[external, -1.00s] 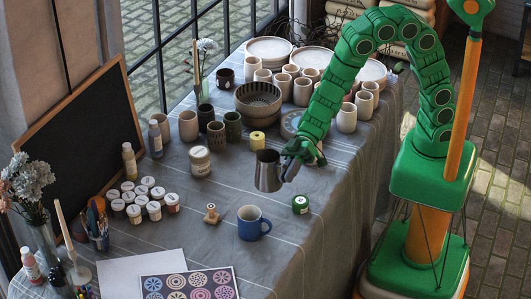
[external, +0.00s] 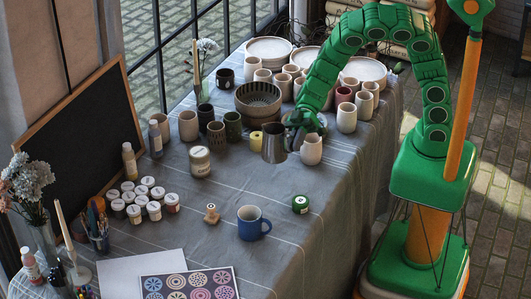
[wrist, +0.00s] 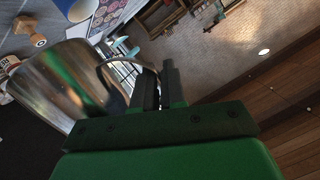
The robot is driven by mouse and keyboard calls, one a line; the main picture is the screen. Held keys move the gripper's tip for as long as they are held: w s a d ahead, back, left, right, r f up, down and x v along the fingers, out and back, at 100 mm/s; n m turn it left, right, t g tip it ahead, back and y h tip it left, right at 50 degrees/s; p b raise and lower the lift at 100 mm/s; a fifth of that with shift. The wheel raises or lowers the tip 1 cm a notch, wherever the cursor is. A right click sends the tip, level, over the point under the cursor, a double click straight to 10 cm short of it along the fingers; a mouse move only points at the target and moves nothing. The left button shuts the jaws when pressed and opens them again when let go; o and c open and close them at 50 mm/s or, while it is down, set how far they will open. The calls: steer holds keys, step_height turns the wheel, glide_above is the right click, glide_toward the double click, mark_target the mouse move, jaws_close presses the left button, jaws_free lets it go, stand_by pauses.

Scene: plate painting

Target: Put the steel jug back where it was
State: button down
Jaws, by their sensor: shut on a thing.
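The steel jug (external: 273,145) is a shiny metal pitcher near the middle of the table in the external view. My gripper (external: 294,132) is at its right side, shut on its handle. In the wrist view the jug (wrist: 62,82) fills the left, with its curved handle running between the fingers of my gripper (wrist: 160,88). The jug looks roughly upright in the external view. I cannot tell whether its base touches the cloth.
A pale cup (external: 312,149) stands close to the jug's right. A yellow roll (external: 256,138) and a dark green cup (external: 233,127) are at its left. A patterned bowl (external: 258,101) is behind. A blue mug (external: 252,223) stands in front; the cloth (external: 275,185) between is clear.

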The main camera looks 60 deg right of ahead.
steer(key=s+d+f, duration=0.1)
steer(key=d+f, duration=0.1)
steer(key=d, duration=1)
steer(key=w+a+f, duration=0.8)
steer(key=w+f, duration=0.3)
steer(key=f, duration=0.3)
steer(key=shift+a+f+n+g, duration=0.2)
steer(key=shift+n+g, duration=0.1)
steer(key=shift+g, duration=0.1)
steer(key=shift+f, duration=0.1)
steer(key=shift+w+a+f, duration=0.1)
steer(key=shift+w+f, duration=0.05)
steer(key=shift+f, duration=1.5)
